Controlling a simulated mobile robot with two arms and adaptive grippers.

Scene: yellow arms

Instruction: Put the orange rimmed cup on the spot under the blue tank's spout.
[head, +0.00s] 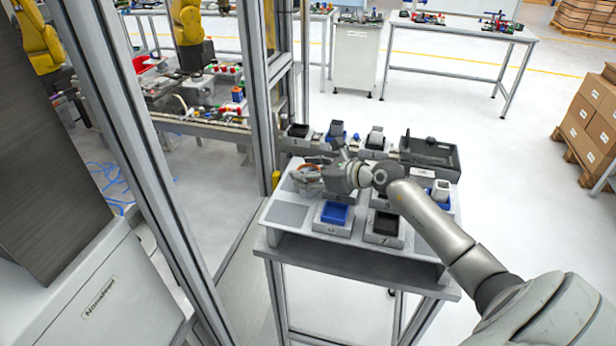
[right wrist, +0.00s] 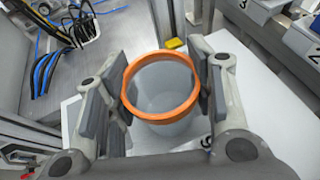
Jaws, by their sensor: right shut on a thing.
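The orange rimmed cup (right wrist: 160,88) is a translucent grey cup, seen from above in the right wrist view between the two finger pads. My right gripper (right wrist: 158,95) is shut on it, with a pad on either side below the orange rim. In the head view the cup (head: 306,172) shows at the tip of my right gripper (head: 322,175), over the left back part of the table. Blue containers sit in grey holders: one at the table's front (head: 335,213) and one at the back (head: 336,130). I cannot make out a spout or the spot under it. My left gripper is not in view.
A black container (head: 384,225) stands beside the front blue one, and a white and blue piece (head: 441,190) is at the right. A dark tray (head: 430,153) lies behind. A metal frame post (head: 265,100) rises left of the table. The table's front left corner (head: 288,214) is clear.

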